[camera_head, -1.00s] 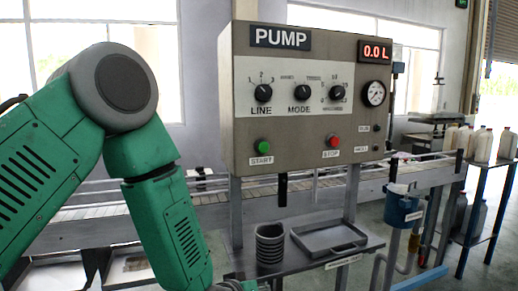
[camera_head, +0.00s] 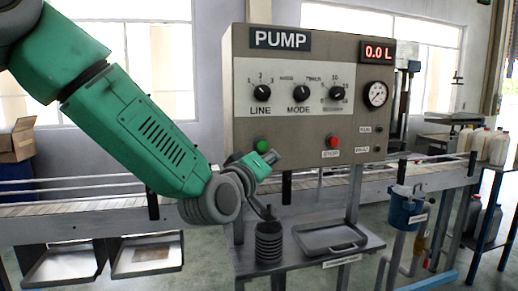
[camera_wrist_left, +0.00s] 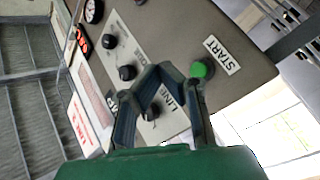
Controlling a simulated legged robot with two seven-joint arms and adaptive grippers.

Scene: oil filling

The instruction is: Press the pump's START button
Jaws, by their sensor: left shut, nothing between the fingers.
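The grey pump panel (camera_head: 345,110) fills the middle of the head view. Its green START button (camera_head: 262,145) is at the lower left, and the red STOP button (camera_head: 332,141) is to its right. My left gripper (camera_head: 275,157) is just below and in front of the START button, covering its label. In the left wrist view, my left gripper (camera_wrist_left: 160,72) has its fingers drawn together and empty. The START button (camera_wrist_left: 201,69) shows just right of the fingers, with its label beside it. I cannot tell whether they touch. My right gripper is not in view.
Below the panel, a shelf (camera_head: 300,268) holds a dark ribbed container (camera_head: 268,248) and a shallow grey tray (camera_head: 330,237). A conveyor (camera_head: 60,204) runs behind. A blue container (camera_head: 406,207) hangs at the right. The panel display (camera_head: 377,52) reads 0.0 L.

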